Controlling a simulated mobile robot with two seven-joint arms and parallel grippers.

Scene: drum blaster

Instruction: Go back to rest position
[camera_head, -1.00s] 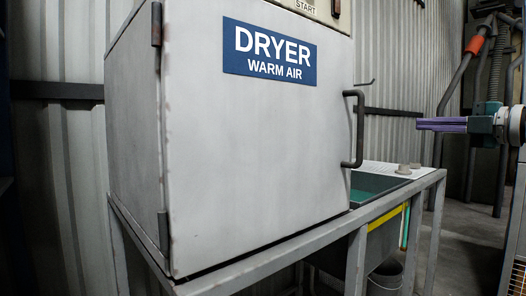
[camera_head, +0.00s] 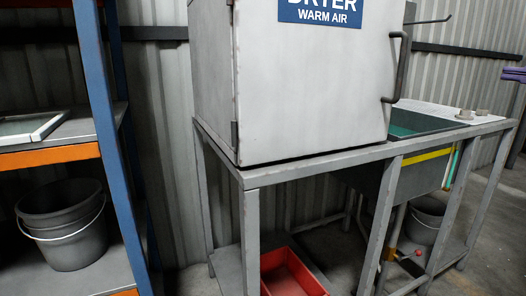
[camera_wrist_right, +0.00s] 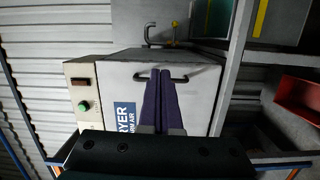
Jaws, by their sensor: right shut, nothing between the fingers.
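My right gripper (camera_head: 514,74) shows only at the right edge of the head view, its purple fingers pointing left. In the right wrist view its two purple fingers (camera_wrist_right: 160,100) lie together, shut and empty, in front of the dryer. The dryer (camera_head: 310,90) is a grey-white box with a blue "DRYER WARM AIR" sign and a dark handle (camera_head: 397,68). Its door looks closed. The dryer also shows in the right wrist view (camera_wrist_right: 205,98), with the fingers apparently clear of it. My left gripper is in neither view.
The dryer stands on a grey metal bench (camera_head: 310,166) with a sink (camera_head: 420,121) to its right. A red bin (camera_head: 292,272) and a grey bucket (camera_head: 425,220) are below. A blue-posted shelf (camera_head: 98,120) with another bucket (camera_head: 64,225) stands left. Floor shows at right.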

